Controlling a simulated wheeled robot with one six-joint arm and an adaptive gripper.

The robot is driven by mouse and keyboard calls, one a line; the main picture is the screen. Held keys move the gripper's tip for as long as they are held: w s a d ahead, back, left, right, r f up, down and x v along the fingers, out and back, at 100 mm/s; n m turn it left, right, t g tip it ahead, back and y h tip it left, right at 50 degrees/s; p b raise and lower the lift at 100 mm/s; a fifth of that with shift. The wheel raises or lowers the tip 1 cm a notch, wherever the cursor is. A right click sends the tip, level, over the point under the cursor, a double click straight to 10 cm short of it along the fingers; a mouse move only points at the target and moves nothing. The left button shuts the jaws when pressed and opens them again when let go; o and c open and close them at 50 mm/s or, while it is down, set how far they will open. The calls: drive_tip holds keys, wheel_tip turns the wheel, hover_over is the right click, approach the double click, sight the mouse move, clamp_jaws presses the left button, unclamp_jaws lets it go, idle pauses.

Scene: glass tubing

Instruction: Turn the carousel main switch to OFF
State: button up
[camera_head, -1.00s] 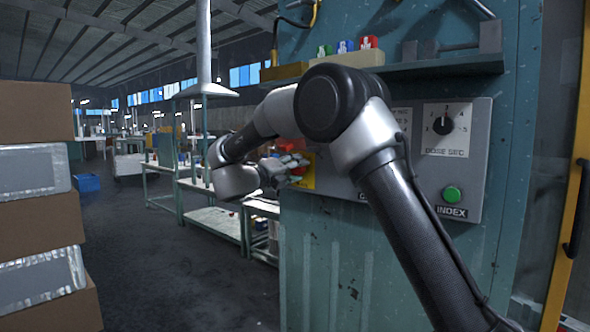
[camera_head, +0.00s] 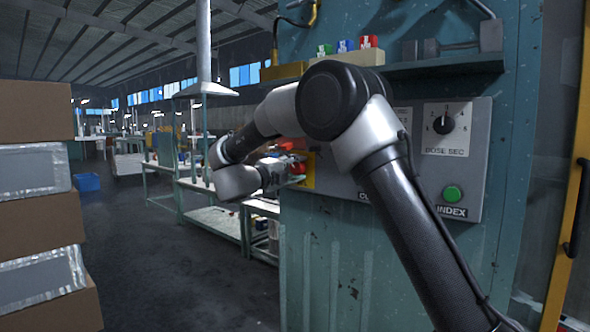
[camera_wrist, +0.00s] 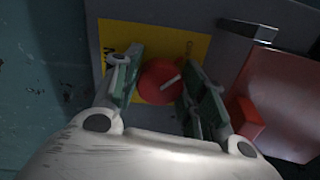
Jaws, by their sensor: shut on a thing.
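The main switch is a round red knob (camera_wrist: 156,84) on a yellow plate (camera_wrist: 170,38). A short white mark on it slants toward the upper right in the wrist view. My gripper (camera_wrist: 163,88) has one green-padded finger on each side of the knob and is shut on it. In the head view, my gripper (camera_head: 284,171) is at the left end of the grey control panel (camera_head: 477,158), by the yellow plate (camera_head: 310,172). My wrist and fingers hide most of the switch there. The lettering on the plate is mostly covered.
A grey bracket (camera_wrist: 246,32) and a red block (camera_wrist: 246,118) stand close right of the fingers in the wrist view. A shelf (camera_head: 440,66) with small coloured items overhangs the panel. The green INDEX button (camera_head: 452,194) and dose dial (camera_head: 444,123) are farther right.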

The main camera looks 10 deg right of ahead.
drive_tip(key=o, duration=1)
drive_tip(key=shift+a, duration=0.1)
drive_tip(key=v, duration=1.2)
drive_tip(key=shift+f, duration=0.1)
